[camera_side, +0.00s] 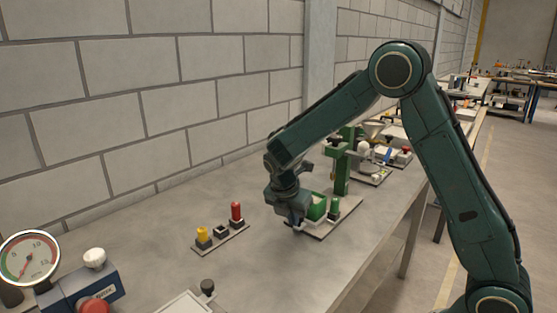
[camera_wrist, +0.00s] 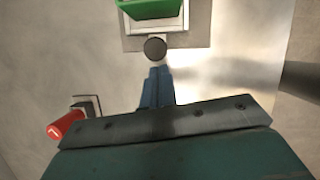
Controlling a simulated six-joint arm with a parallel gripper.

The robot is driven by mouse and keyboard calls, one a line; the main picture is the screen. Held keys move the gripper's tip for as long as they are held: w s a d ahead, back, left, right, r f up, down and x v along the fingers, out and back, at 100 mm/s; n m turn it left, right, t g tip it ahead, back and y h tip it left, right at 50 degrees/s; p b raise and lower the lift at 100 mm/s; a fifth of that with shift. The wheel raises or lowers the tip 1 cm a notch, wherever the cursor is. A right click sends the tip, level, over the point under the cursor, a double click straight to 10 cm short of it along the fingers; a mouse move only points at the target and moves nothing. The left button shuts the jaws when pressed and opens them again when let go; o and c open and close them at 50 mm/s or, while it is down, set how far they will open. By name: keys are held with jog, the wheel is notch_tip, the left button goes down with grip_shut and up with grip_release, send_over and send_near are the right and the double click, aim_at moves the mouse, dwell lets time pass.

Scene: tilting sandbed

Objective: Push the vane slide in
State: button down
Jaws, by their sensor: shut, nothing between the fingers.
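A green box (camera_wrist: 150,8) sits on a pale base plate (camera_wrist: 131,43) at the top of the wrist view. A dark round knob (camera_wrist: 155,49) stands at the near side of the box; it looks like the handle of the vane slide, but the slide itself is not clearly visible. My gripper (camera_wrist: 158,74) is shut and empty, with its tips just short of the knob; I cannot tell whether they touch. In the side view my gripper (camera_side: 298,227) is low over the bench, just left of the green box (camera_side: 316,208), and hides the knob.
A small plate with a yellow knob (camera_side: 203,235) and a red knob (camera_side: 236,211) stands to the left; the red one also shows in the wrist view (camera_wrist: 66,128). A green post (camera_side: 342,170) rises behind the box. A gauge (camera_side: 29,258) stands front left. The bench between is clear.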

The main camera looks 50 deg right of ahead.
aim_at(317, 199)
jog(key=d, duration=1.2)
dwell(0.3)
jog(key=shift+a, duration=0.15)
jog(key=shift+a, duration=0.25)
jog(key=a, duration=0.2)
jog(key=a+r, duration=0.1)
jog(key=a, duration=0.1)
jog(key=shift+s, duration=0.3)
jog(key=v, duration=0.9)
jog(key=shift+a+r, duration=0.1)
